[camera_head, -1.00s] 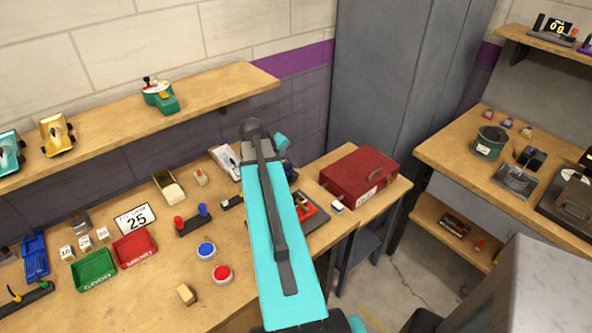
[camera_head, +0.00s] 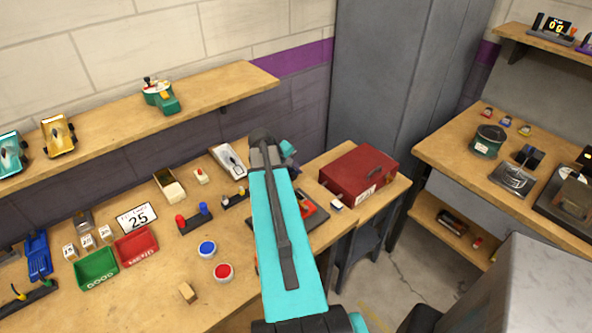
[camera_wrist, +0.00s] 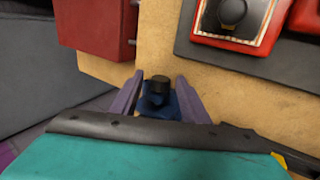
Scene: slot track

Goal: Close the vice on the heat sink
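My gripper (camera_wrist: 160,78) points down at the bench in the wrist view, its two purple fingers apart. Between them is a small blue body (camera_wrist: 160,107) with a black round top (camera_wrist: 158,86). It may be part of the vice, but I cannot tell, and its lower part is hidden by my wrist. I cannot make out the heat sink or vice jaws there. In the head view my arm hides the gripper and that spot. A blue item (camera_head: 38,255) stands at the bench's far left; I cannot tell what it is.
A red toolbox (camera_head: 358,173) stands at the bench's right end, left of my gripper in the wrist view (camera_wrist: 98,25). A red device with a dark knob (camera_wrist: 232,12) sits on a dark mat. Green (camera_head: 97,268) and red (camera_head: 136,246) trays are left. Bare wood lies between.

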